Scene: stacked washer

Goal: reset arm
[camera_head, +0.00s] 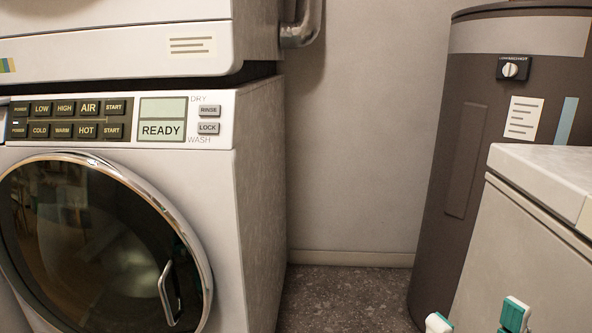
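The stacked washer fills the left of the head view. Its lower unit (259,190) has a round dark glass door (85,245) with a chrome rim and a handle (168,292); the door looks closed. Its panel (70,119) carries several buttons, and the display reads READY (161,130). My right gripper (476,318) shows only its two white and teal fingertips at the bottom right edge. They are well apart, with nothing seen between them. The rest of that arm is out of frame. My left gripper is not in view.
A dark cylindrical water heater (462,150) stands at the right. In front of it is a pale box-shaped appliance (540,240), close to my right gripper. Bare speckled floor (340,297) lies between washer and heater, before a plain wall (360,130).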

